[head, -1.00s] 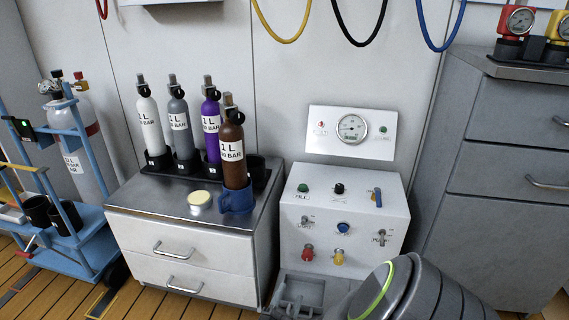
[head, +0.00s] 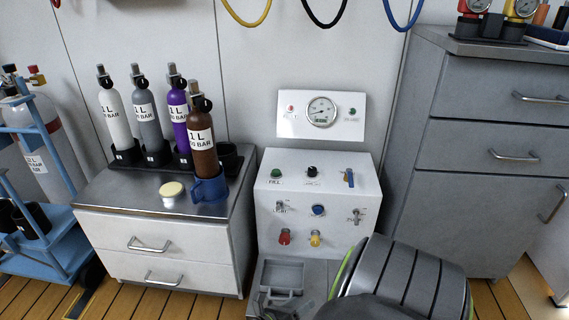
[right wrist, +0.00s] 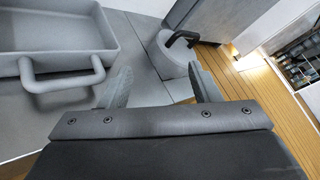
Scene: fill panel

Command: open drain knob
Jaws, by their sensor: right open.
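The white fill panel (head: 318,235) stands right of the drawer cabinet. I cannot read which label says drain. My right arm lies low in front of the panel in the head view; its fingertips are not clear there. My left gripper is not in view.
A gauge plate (head: 343,117) is on the wall above the panel. A grey cabinet (head: 450,180) stands at right. A grey tray-like part (right wrist: 60,45) lies near the right gripper, possibly mine.

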